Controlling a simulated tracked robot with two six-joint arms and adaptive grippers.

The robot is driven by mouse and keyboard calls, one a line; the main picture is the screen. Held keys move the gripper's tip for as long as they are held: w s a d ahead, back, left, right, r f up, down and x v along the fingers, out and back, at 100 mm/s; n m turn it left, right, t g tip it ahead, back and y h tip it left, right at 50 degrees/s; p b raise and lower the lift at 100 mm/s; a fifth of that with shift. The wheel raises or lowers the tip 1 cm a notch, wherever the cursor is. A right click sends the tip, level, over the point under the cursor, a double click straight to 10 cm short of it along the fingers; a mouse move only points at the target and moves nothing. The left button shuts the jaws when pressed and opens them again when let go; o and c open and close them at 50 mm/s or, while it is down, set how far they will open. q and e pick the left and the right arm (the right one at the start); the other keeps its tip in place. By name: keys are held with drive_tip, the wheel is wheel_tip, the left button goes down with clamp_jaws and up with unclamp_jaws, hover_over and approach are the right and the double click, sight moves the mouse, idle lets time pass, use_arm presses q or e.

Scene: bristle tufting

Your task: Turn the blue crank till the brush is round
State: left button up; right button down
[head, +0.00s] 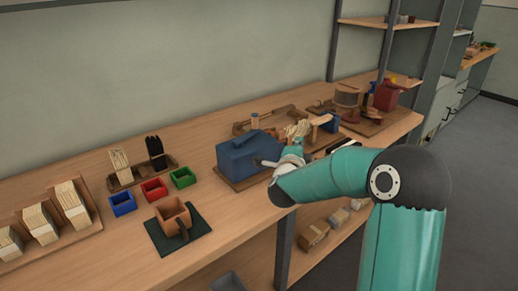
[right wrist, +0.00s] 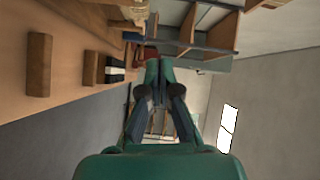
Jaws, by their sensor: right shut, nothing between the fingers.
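A blue box-shaped machine (head: 245,154) stands on a wooden board on the bench in the head view. A short pale rod (head: 266,162) shows at its right side; I cannot tell whether this is the crank. A pale bristle bundle (head: 298,129) stands just behind my right wrist, and I cannot make out the brush's shape. My right gripper (right wrist: 160,68) is shut and empty in the right wrist view. In the head view my right arm's end is beside the blue machine, with the fingers mostly hidden. Contact with the machine cannot be told. My left gripper is not in view.
Blue (head: 122,204), red (head: 154,189) and green (head: 183,177) bins and a brown container (head: 174,216) on a dark mat stand to the left. A red device (head: 387,96) stands at the bench's far end.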

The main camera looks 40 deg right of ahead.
drive_tip(key=w+a+t+y+b, duration=0.1)
drive_tip(key=w+a+t+b, duration=0.25)
drive_tip(key=a, duration=0.65)
drive_tip(key=x, duration=0.4)
drive_tip(key=w+a+x, duration=0.1)
drive_tip(key=x, duration=0.2)
drive_tip(key=p+x, duration=0.1)
drive_tip(key=x, duration=0.3)
drive_tip(key=shift+w+r, duration=0.3)
drive_tip(key=shift+w, duration=0.75)
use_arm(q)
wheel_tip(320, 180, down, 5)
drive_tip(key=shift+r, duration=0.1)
